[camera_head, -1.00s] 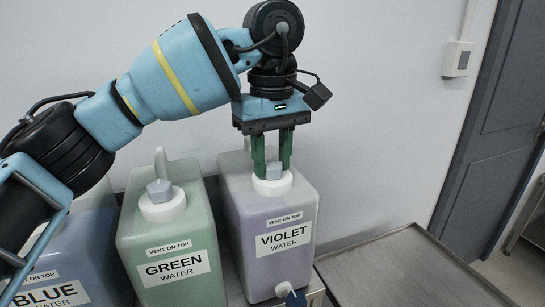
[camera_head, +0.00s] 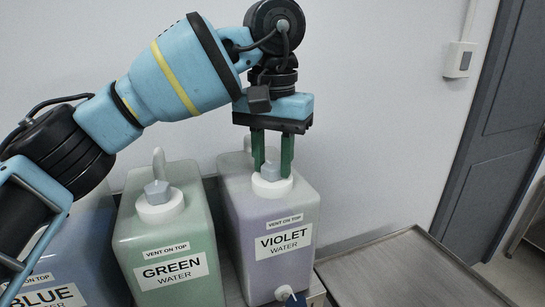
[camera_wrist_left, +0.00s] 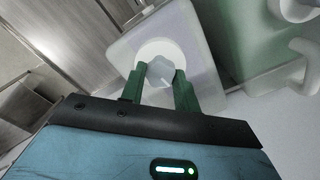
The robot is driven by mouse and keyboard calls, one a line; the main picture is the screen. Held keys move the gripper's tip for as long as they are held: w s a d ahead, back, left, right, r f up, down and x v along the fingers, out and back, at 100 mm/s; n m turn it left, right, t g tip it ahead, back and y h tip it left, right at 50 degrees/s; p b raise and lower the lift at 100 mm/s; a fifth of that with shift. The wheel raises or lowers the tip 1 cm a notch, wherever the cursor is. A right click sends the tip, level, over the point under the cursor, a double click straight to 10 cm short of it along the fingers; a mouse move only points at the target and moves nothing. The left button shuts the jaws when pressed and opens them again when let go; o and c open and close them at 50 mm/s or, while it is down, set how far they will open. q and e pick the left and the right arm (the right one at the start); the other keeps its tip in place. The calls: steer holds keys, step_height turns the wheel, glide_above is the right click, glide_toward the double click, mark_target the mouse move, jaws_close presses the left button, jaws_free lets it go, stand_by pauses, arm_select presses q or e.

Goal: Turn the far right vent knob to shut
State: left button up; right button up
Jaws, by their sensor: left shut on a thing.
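The far right vent knob (camera_head: 271,171) is a small grey piece on the white cap (camera_head: 272,188) of the violet water container (camera_head: 270,220). My left gripper (camera_head: 272,173) points down over it, its green fingers on either side of the knob. In the left wrist view the knob (camera_wrist_left: 160,72) sits between the two fingertips, and the gripper (camera_wrist_left: 160,80) is shut on it. The label reads "VENT ON TOP". A blue-handled tap (camera_head: 289,294) shows low on the container's front. My right gripper is not in view.
The green container (camera_head: 165,235) with its own grey knob (camera_head: 157,192) stands close on the left, and the blue container (camera_head: 70,255) beyond it. A bare metal table (camera_head: 400,270) lies to the right. The wall is behind.

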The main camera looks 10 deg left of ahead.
arm_select(q)
steer(key=shift+m, duration=1.1)
steer(key=o, duration=1)
steer(key=shift+r+p, duration=0.4)
steer(key=shift+r, duration=3.5)
